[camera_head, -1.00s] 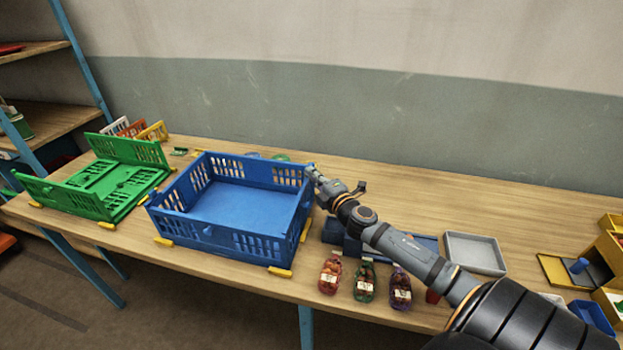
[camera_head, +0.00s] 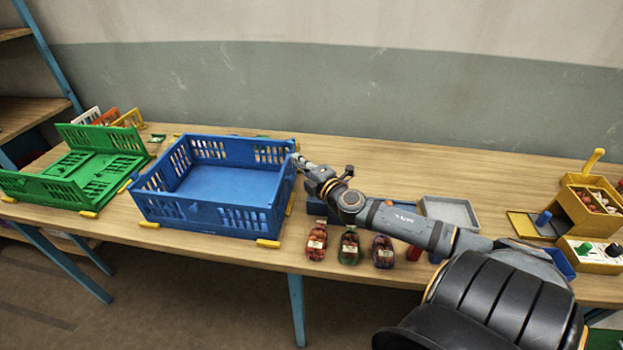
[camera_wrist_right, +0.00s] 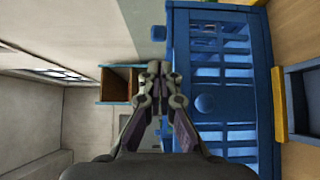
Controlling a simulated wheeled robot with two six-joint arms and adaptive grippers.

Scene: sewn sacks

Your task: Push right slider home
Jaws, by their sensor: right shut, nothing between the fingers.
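The blue crate (camera_head: 210,212) stands with its walls up on the bench. Its right wall also fills the right of the right wrist view (camera_wrist_right: 235,152). A round blue knob (camera_wrist_right: 205,103), which looks like the slider's, sticks out of that slatted wall. My right gripper (camera_head: 297,159) is at the crate's right wall, near the far corner. In the wrist view the gripper (camera_wrist_right: 159,70) is shut and empty, its fingertips beside the wall and apart from the knob in the picture. I cannot tell whether it touches the wall. My left gripper is not in view.
Yellow blocks (camera_head: 268,243) sit around the crate's base. Yellow boxes (camera_head: 590,212) stand far right.

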